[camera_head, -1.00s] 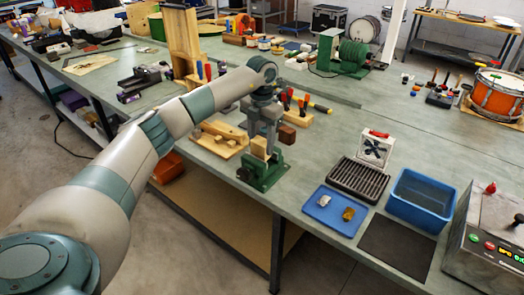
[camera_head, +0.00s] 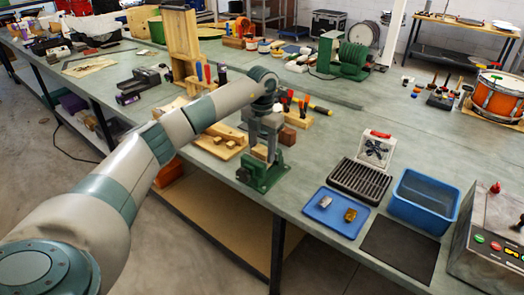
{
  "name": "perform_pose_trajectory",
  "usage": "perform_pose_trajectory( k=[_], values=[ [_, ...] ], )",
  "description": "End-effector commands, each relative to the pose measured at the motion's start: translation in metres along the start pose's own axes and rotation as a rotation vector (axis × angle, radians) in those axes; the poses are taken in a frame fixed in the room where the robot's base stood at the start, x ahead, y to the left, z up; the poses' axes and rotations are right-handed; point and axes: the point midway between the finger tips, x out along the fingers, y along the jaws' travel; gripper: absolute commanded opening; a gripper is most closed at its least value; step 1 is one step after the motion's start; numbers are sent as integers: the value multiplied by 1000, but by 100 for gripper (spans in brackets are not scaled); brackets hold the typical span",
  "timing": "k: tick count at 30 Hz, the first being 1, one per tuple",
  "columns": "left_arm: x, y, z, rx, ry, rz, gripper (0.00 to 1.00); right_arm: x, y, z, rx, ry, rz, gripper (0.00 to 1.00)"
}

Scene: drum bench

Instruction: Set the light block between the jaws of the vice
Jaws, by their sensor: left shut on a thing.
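The green vice (camera_head: 264,180) stands at the front edge of the bench. My left gripper (camera_head: 268,156) is directly over it, pointing down, with its fingers low at the jaws. It is shut on the light block (camera_head: 259,152), a small pale wooden piece mostly hidden by the fingers. I cannot tell whether the block touches the jaws or its floor. A dark reddish-brown block (camera_head: 288,136) lies on the bench just behind and right of the vice. My right gripper is not in view.
A wooden board with small pieces (camera_head: 222,146) lies left of the vice. A tool rack with screwdrivers (camera_head: 297,116) is behind it. To the right are a blue tray (camera_head: 325,220), a dark ribbed rack (camera_head: 358,180) and a blue bin (camera_head: 422,200).

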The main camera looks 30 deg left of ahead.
Motion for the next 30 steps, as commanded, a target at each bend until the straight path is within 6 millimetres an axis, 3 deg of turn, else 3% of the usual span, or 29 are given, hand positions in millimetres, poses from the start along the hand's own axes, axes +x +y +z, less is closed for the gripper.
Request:
perform_pose_trajectory(
  k=[5, 6, 8, 23, 27, 30],
  values=[
    [3, 0, 0, 0, 0, 0, 19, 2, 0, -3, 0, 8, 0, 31],
    [3, 0, 0, 0, 0, 0, 53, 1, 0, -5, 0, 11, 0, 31],
    [3, 0, 0, 0, 0, 0, 65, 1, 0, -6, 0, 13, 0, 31],
    [-3, 0, 0, 0, -1, 0, 65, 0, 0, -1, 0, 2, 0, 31],
    [-16, 0, 1, 1, -3, 1, 65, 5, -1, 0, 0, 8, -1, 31],
    [-29, 0, 1, 1, -4, 1, 65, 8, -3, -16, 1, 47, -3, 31]
  ],
)
